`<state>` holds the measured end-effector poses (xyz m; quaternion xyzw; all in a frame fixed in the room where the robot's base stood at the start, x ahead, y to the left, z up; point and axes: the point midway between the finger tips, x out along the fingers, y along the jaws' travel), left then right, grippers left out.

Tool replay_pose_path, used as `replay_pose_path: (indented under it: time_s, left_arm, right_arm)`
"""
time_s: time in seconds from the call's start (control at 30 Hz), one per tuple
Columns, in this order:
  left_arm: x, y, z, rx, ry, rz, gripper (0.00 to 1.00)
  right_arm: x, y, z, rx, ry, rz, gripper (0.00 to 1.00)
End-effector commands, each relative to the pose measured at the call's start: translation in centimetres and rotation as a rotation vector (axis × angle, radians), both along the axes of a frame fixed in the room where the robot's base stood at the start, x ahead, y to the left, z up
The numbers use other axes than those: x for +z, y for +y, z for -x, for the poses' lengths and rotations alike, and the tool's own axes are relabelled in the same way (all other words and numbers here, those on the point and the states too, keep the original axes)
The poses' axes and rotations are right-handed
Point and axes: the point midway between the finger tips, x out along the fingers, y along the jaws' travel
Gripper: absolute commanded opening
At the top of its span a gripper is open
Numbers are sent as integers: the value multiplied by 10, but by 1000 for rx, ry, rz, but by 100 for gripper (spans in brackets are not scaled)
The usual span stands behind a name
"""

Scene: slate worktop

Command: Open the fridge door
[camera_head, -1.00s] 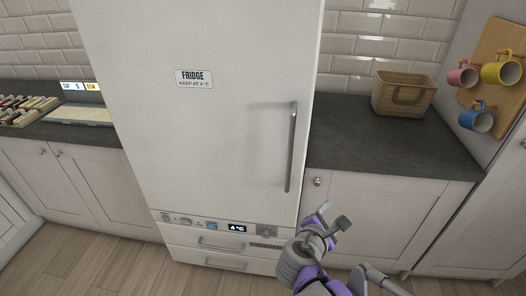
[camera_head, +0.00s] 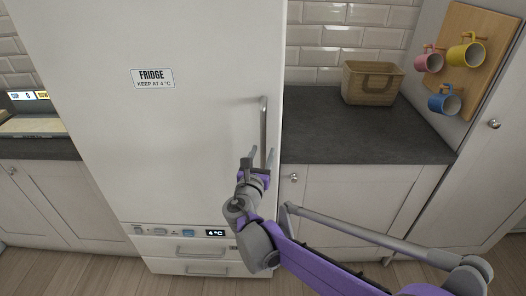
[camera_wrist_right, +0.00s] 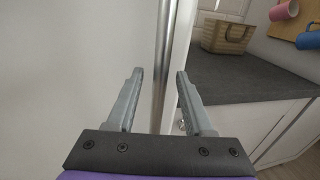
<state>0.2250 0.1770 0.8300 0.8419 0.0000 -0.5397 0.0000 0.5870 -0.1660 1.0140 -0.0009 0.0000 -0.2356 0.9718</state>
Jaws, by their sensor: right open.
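The white fridge door (camera_head: 175,120) is shut, with a label reading FRIDGE, KEEP AT 4 °C. Its vertical metal handle (camera_head: 263,125) is near the door's right edge. My right gripper (camera_head: 262,156) is open at the lower part of the handle. In the right wrist view the handle (camera_wrist_right: 163,60) runs upright between the two open fingers of my right gripper (camera_wrist_right: 158,95), apart from both; how deep it sits between them is hard to tell. My left gripper does not show.
To the right, a slate worktop (camera_head: 350,132) holds a wicker basket (camera_head: 372,82). Several mugs hang on a wooden board (camera_head: 478,50). White cupboards stand below the worktop, with a round knob (camera_head: 293,177) close to my gripper. Fridge drawers (camera_head: 190,250) lie beneath the door.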

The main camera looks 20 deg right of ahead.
Motion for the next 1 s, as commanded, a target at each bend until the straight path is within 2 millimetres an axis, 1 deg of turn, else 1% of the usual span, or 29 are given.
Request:
replay_pose_path:
  time_s: [0.03, 0.17, 0.43, 0.47, 0.5, 0.57, 0.6, 0.73, 1.0]
  left_arm:
    - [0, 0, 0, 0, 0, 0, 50]
    - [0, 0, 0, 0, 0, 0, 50]
    - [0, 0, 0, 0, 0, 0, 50]
    - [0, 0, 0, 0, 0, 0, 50]
    - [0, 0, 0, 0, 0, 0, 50]
    - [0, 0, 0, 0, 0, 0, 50]
    - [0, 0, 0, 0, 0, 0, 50]
    - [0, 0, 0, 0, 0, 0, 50]
    - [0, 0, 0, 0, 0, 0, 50]
  right_arm:
    - [0, -3, -5, -2, 0, 0, 52]
    - [0, -6, -11, -1, 0, -1, 52]
    - [0, -7, -12, 0, -1, -2, 52]
    - [0, -7, -12, -1, -1, -2, 48]
    - [0, -7, -12, -1, 0, -2, 41]
    - [0, -7, -12, -1, 0, -2, 30]
    - [0, -7, -12, -1, 0, -2, 23]
    - [0, -6, -12, -1, 0, -2, 0]
    - [0, -6, -12, 0, 0, -2, 0]
